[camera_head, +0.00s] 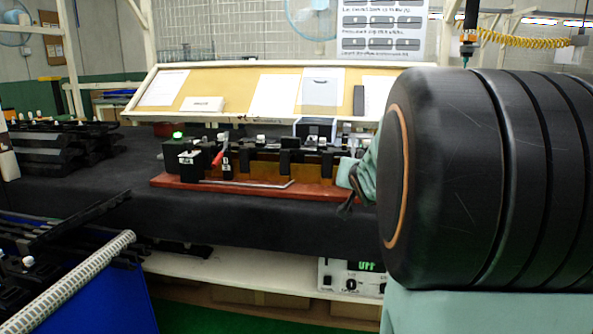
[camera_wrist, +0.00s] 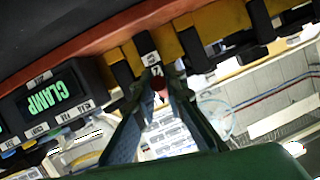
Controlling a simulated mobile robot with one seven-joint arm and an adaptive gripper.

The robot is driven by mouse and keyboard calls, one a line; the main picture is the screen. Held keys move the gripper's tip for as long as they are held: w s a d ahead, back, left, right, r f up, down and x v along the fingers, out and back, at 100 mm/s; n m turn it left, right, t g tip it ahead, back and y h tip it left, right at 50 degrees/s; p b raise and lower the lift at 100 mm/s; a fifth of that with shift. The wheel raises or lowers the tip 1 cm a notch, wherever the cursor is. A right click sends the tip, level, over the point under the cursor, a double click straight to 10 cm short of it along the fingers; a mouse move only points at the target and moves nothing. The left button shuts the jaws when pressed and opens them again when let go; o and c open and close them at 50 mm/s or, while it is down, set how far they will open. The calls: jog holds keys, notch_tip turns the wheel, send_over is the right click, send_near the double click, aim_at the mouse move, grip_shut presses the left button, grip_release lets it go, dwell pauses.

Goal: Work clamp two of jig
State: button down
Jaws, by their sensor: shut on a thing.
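The jig (camera_head: 310,168) stands on a red base board (camera_head: 240,188) on the dark bench, with black clamps along an amber-brown bar. In the wrist view the bar (camera_wrist: 208,25) runs across the top. My gripper (camera_wrist: 160,86) reaches up there, its two fingers closed together on a small dark red handle tip (camera_wrist: 159,84). A white label (camera_wrist: 151,58), apparently marked 2, sits just above the fingertips, on clamp two. In the head view my gripper (camera_head: 352,180) is at the jig's right end, its fingertips partly hidden by my arm.
A display box (camera_wrist: 45,98) reading CLAMP is left in the wrist view. Another clamp handle, red (camera_head: 219,153), stands near the jig's left end. A tilted board with papers (camera_head: 235,92) is behind. Black parts (camera_head: 60,143) lie at left. My arm fills the right.

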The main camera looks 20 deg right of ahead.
jog(key=shift+d+r, duration=0.15)
jog(key=shift+r, duration=0.1)
jog(key=c, duration=2)
grip_release()
jog(key=shift+f, duration=0.1)
jog(key=shift+o, duration=0.2)
jog(key=shift+f, duration=0.1)
